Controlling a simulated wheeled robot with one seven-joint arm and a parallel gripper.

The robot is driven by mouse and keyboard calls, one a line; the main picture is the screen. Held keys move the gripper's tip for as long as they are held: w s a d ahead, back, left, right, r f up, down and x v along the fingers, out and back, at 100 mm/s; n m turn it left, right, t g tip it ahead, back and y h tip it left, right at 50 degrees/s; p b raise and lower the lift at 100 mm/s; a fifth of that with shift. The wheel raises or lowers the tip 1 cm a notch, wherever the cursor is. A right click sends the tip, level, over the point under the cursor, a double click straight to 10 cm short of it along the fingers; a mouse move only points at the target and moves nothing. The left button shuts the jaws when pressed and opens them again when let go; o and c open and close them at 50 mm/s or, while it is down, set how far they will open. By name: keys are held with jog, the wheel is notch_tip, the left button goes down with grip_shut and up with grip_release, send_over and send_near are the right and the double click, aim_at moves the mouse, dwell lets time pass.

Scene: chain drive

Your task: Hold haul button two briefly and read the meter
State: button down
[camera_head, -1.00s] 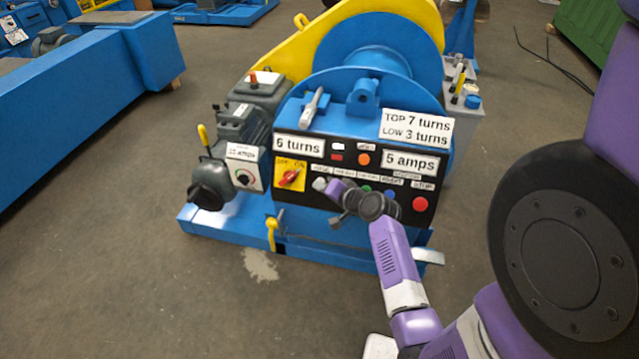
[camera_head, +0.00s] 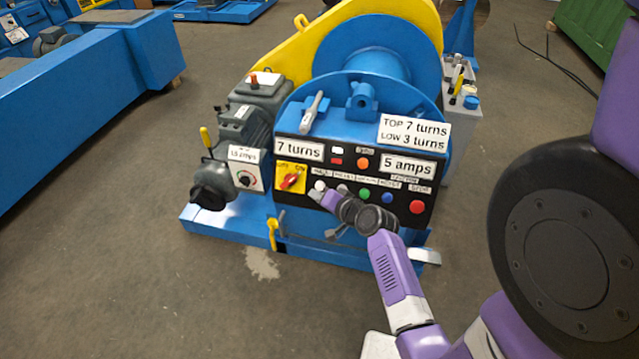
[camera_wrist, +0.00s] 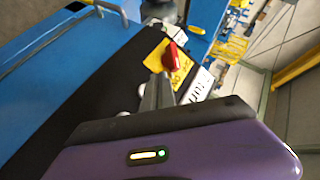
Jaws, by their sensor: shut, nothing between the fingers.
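The blue winch's black control panel (camera_head: 435,176) carries a row of buttons. From left they are a white button (camera_head: 320,186), a pale one (camera_head: 342,189) partly covered by my wrist, a green one (camera_head: 364,194), a blue one (camera_head: 387,197) and a red one (camera_head: 417,206). Their small labels are too blurred to read surely. The turns meter (camera_head: 299,149) reads "7 turns" and the amps meter (camera_head: 408,166) reads "5 amps". My gripper (camera_wrist: 158,92) is shut and empty, close to the panel by the left buttons; contact cannot be told.
A red switch (camera_head: 290,181) on a yellow plate sits left of the buttons. A sign (camera_head: 414,131) reads "TOP 7 turns, LOW 3 turns". A yellow-handled lever (camera_head: 206,138) and a knob box (camera_head: 246,178) stand at left. The floor in front is clear.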

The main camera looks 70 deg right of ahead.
jog(key=shift+a+r+p, duration=0.35)
jog(key=shift+a+r, duration=0.05)
jog(key=shift+a, duration=0.4)
notch_tip(320, 180, up, 6)
jog(key=s+n+h, duration=0.2)
jog(key=s+h, duration=0.1)
jog(key=s+a+r+n+t+y, duration=0.15)
jog(key=a+r+n, duration=0.35)
jog(key=a, duration=0.7)
jog(key=s+a+r+n+t+y, duration=0.1)
jog(key=s+a+r+n+t, duration=0.3)
jog(key=a, duration=0.9)
jog(key=s+a+r+n+y, duration=0.1)
jog(key=s+a+n+y, duration=0.2)
jog(key=a, duration=0.3)
jog(key=s+a+r+n+g+y, duration=0.1)
jog(key=s+a+r+n+y, duration=0.1)
jog(key=s+a+n+y, duration=0.2)
jog(key=shift+s+a+r+y, duration=0.2)
jog(key=shift+a+y, duration=0.15)
jog(key=shift+a, duration=0.8)
